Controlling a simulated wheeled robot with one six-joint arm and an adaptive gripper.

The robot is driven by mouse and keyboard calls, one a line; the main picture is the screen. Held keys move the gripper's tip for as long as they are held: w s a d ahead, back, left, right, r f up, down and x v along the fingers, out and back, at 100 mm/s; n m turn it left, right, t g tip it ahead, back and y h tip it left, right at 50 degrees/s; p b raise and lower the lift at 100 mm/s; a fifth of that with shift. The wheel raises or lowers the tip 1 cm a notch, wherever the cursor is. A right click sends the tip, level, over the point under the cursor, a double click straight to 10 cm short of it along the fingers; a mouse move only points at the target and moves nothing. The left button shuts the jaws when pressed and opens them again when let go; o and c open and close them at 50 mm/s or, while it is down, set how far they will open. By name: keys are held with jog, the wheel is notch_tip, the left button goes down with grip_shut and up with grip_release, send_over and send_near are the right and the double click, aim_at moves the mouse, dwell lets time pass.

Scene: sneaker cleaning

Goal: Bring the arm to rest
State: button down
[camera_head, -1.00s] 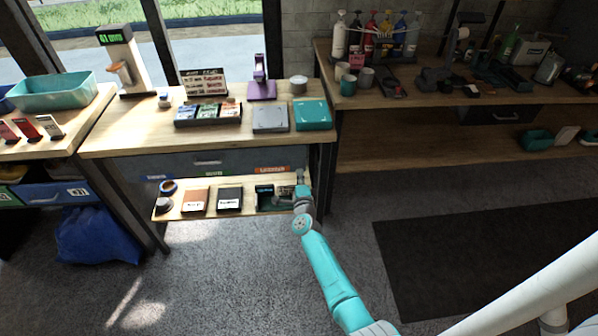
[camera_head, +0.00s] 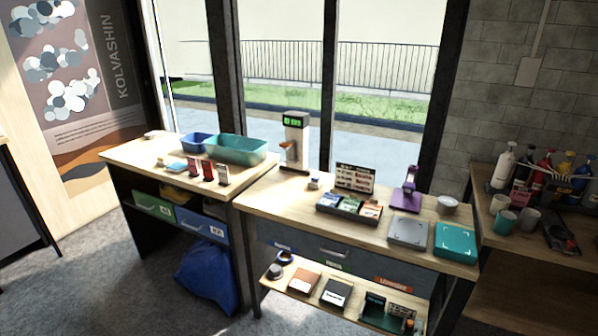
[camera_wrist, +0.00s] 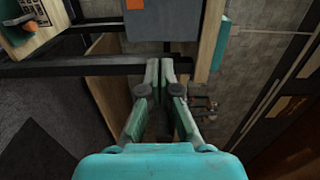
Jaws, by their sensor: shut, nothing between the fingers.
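My gripper (camera_wrist: 161,72) shows in the wrist view, with its two green fingers drawn together at the tips and nothing between them. The fingertips are in front of a dark bar and wooden edges of furniture. In the head view my arm is mostly out of the picture.
A wooden table (camera_head: 262,205) holds a purple stand (camera_head: 406,197), a grey box (camera_head: 408,232) and a teal box (camera_head: 455,241). Its low shelf carries a brown box (camera_head: 304,280) and a dark box (camera_head: 337,292). A blue bag (camera_head: 207,275) lies on the floor at left.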

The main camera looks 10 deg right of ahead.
jog(key=s+a+n+y, duration=0.2)
jog(key=s+a+n, duration=0.25)
jog(key=s, duration=0.45)
jog(key=s+a+n+t+y, duration=0.1)
jog(key=s+a+n, duration=0.2)
jog(key=s+a, duration=0.4)
jog(key=s+a+n+y, duration=0.2)
jog(key=s+a+n, duration=0.2)
jog(key=s, duration=0.6)
jog(key=s+a+r+n+y, duration=0.2)
jog(key=s+a+r+n, duration=0.2)
jog(key=s+r+n, duration=0.2)
jog(key=s+a+r+n+g+y, duration=0.1)
jog(key=s+a+r+n+y, duration=0.2)
jog(key=s+r+n, duration=0.4)
jog(key=a+r+v, duration=0.1)
jog(key=v, duration=0.7)
jog(key=shift+a, duration=0.35)
jog(key=shift+s, duration=0.1)
